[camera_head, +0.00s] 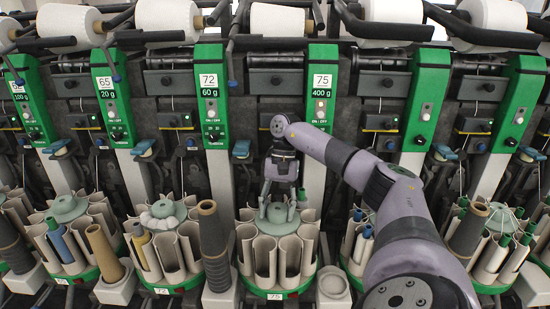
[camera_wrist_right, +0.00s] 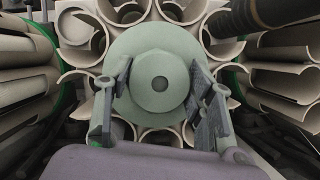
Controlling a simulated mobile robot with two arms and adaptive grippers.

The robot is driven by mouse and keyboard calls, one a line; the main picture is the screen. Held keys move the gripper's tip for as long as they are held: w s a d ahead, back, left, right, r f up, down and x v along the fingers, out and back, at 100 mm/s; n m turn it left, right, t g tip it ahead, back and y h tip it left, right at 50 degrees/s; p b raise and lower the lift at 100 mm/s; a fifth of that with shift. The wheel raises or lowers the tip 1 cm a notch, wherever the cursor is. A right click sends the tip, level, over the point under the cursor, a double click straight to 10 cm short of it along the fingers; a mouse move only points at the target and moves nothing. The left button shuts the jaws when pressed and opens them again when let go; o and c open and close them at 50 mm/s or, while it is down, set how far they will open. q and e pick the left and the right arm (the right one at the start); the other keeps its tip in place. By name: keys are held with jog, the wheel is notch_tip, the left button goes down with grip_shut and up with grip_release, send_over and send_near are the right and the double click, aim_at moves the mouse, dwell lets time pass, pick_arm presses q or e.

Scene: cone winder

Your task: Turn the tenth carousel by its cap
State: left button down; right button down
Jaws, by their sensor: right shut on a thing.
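The carousel (camera_head: 248,254) below the panel marked 75 stands in the lower middle of the head view. It is a ring of upright cream tubes on a green base with a 75 tag. Its round grey-green cap (camera_head: 277,219) sits at the centre on top. My right gripper (camera_head: 278,206) reaches down on it, one finger on either side. In the right wrist view the cap (camera_wrist_right: 150,50) has a raised hub, and the fingers of the right gripper (camera_wrist_right: 160,92) press on its left and right sides. The gripper partly hides the cap. My left gripper is not in view.
Neighbouring carousels stand on both sides, one with a 72 tag (camera_head: 172,250) at the left. Green panels (camera_head: 213,95) and yarn packages (camera_head: 277,20) line the machine above. Tubes crowd closely around the cap.

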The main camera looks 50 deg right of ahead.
jog(key=c, duration=0.7)
grip_release()
jog(key=shift+v, duration=6)
jog(key=shift+a+f, duration=0.1)
